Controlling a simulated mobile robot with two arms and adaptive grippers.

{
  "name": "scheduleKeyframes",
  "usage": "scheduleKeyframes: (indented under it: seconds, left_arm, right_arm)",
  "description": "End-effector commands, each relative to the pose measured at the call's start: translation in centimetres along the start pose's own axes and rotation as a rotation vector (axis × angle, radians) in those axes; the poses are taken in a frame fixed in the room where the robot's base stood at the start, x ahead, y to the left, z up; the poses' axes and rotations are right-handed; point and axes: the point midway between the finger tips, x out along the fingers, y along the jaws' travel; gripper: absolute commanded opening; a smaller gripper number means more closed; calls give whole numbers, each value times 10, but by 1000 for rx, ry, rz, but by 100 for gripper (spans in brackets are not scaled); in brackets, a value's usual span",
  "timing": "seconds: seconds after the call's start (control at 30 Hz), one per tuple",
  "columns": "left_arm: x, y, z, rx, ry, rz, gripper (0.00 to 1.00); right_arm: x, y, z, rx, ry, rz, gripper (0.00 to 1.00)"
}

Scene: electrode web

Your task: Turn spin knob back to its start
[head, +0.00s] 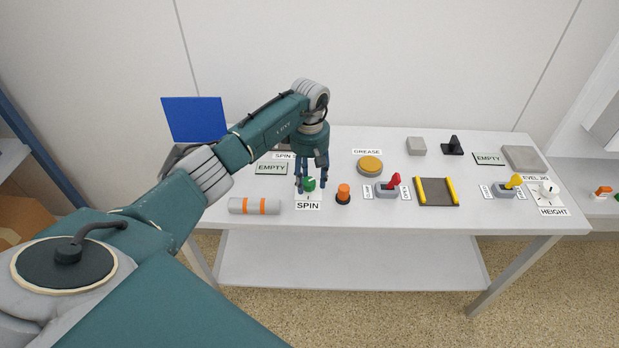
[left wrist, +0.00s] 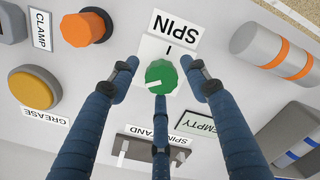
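The green spin knob (head: 309,184) sits on a white plate above the label SPIN (head: 308,205) on the table. In the left wrist view the knob (left wrist: 161,74) carries a white pointer mark toward its lower left, while a short tick stands on the plate near the label. My left gripper (head: 311,180) is over the knob, pointing down. In the left wrist view its fingers (left wrist: 160,75) are spread around the knob, with gaps visible at both sides. My right gripper is in neither view.
A grey cylinder with orange bands (head: 255,206) lies left of the knob. An orange knob (head: 343,193) stands close on the right. Farther right are a yellow button (head: 370,165), a red lever (head: 393,181) and a yellow lever (head: 513,182). A blue panel (head: 194,119) stands behind my arm.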

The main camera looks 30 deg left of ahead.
Motion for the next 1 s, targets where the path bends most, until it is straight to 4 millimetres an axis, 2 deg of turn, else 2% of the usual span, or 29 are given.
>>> scheduleKeyframes:
  seconds: [0.03,0.17,0.57,0.77,1.0]
  left_arm:
    - [0,0,0,0,0,0,33]
    - [0,0,0,0,-1,0,7]
    - [1,0,2,-53,-3,-1,6]
    - [2,1,2,-173,-4,-1,6]
    - [2,1,2,-390,-3,-3,6]
  right_arm:
    - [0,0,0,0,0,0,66]
    - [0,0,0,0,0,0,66]
    - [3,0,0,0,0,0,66]
    - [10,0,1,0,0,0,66]
    - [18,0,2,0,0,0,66]
